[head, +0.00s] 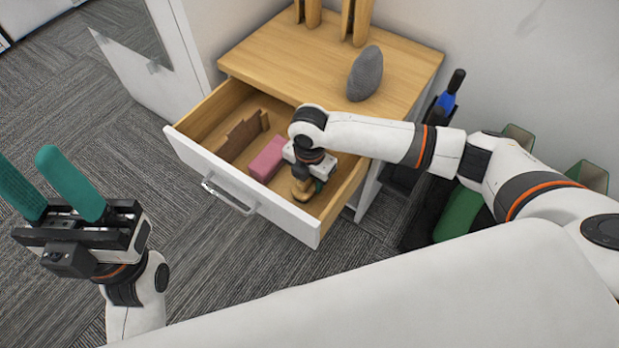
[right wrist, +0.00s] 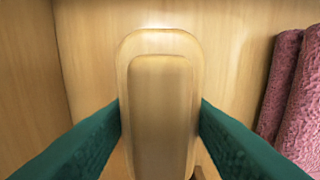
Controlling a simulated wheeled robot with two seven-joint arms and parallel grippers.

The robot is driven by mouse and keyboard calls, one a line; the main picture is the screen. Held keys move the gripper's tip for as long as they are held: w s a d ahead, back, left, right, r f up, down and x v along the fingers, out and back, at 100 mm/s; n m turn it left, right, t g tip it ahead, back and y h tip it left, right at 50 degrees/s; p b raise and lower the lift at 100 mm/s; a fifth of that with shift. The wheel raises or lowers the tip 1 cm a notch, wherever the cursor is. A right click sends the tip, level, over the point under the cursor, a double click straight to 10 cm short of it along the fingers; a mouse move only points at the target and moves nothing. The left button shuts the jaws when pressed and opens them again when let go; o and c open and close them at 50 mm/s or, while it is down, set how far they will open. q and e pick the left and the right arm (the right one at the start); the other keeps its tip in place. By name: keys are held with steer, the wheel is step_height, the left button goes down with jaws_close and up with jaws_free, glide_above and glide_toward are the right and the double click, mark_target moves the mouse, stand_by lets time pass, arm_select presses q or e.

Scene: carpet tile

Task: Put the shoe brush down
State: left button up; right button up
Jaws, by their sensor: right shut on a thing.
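The shoe brush (right wrist: 160,100) is a pale wooden block with rounded ends, seen from above between the two green fingers in the right wrist view. My right gripper (head: 306,186) is shut on it, inside the open drawer (head: 210,158). In the head view the brush (head: 301,191) shows only in part below the gripper, near the drawer's front right. Whether its underside touches the drawer floor is hidden. My left gripper (head: 68,190) is at the far left over the carpet, its green fingers apart and empty.
A pink cloth-like block (head: 267,158) lies in the drawer left of the brush; it also shows in the right wrist view (right wrist: 296,100). A brown wooden piece (head: 243,135) stands further left. A grey oval object (head: 365,74) stands on the cabinet top (head: 290,60).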

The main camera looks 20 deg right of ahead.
steer(key=o, duration=1)
steer(key=shift+f, duration=0.15)
steer(key=shift+o, duration=0.2)
